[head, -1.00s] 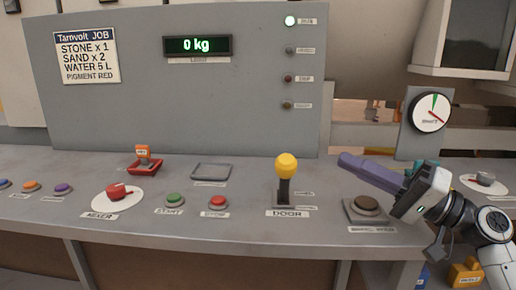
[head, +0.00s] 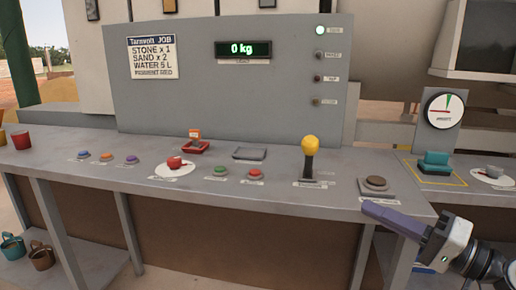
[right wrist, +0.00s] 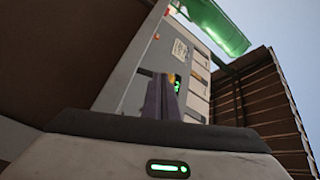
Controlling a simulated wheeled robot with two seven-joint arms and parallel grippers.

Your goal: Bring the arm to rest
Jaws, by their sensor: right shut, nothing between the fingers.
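My right gripper (head: 395,216) shows at the lower right of the head view, its purple fingers shut with nothing between them. It is in front of the console's front edge, below the brown push button (head: 375,182), and touches no control that I can make out. In the right wrist view the shut fingers (right wrist: 160,98) point up towards the grey panel (right wrist: 150,55). My left gripper is not in view.
The display (head: 243,49) reads 0 kg.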

